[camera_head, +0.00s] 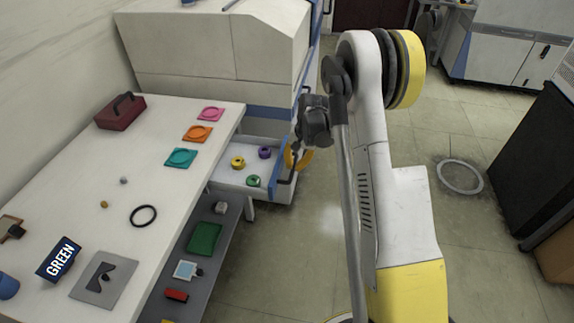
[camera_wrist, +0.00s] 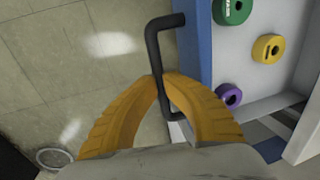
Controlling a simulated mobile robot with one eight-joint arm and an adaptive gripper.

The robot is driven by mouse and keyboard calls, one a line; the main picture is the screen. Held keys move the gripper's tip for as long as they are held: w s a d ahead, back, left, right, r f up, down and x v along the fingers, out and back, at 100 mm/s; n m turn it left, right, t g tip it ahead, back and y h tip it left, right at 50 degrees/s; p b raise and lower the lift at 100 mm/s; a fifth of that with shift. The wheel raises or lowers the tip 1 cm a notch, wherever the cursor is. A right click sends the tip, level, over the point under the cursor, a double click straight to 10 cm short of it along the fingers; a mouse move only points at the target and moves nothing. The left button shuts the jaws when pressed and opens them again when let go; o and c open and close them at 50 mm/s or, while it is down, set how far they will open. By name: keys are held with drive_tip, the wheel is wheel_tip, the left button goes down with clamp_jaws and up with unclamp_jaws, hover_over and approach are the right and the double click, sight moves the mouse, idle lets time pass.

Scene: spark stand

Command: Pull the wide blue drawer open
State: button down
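The wide blue drawer (camera_head: 276,181) is pulled out from under the large white machine, and its inside shows from above. Its blue front also shows in the wrist view (camera_wrist: 194,50). A black bar handle (camera_wrist: 152,48) stands out from that front. My gripper (camera_wrist: 162,80) has its two yellow fingers closed together around the middle of the handle. In the head view my gripper (camera_head: 293,159) is at the drawer front, partly hidden by my wrist. Inside the drawer lie a yellow ring (camera_head: 238,162), a purple ring (camera_head: 264,153) and a green ring (camera_head: 253,181).
A white table (camera_head: 125,178) stands left of the drawer, holding coloured plates, a red box (camera_head: 120,111) and a GREEN sign (camera_head: 59,259). A grey lower shelf (camera_head: 215,265) holds several items. The tiled floor right of the drawer is mostly clear, with a ring marking (camera_head: 460,177).

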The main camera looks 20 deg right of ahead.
drive_tip(key=shift+s+d, duration=0.1)
drive_tip(key=c, duration=1.4)
unclamp_jaws()
drive_tip(key=shift+f, duration=0.1)
drive_tip(key=shift+r, duration=0.2)
drive_tip(key=r, duration=0.3)
drive_tip(key=s+d+r, duration=0.1)
drive_tip(key=r, duration=0.3)
drive_tip(key=d+r, duration=0.1)
drive_tip(key=r, duration=0.3)
drive_tip(key=shift+s+r, duration=0.15)
drive_tip(key=shift+r, duration=0.1)
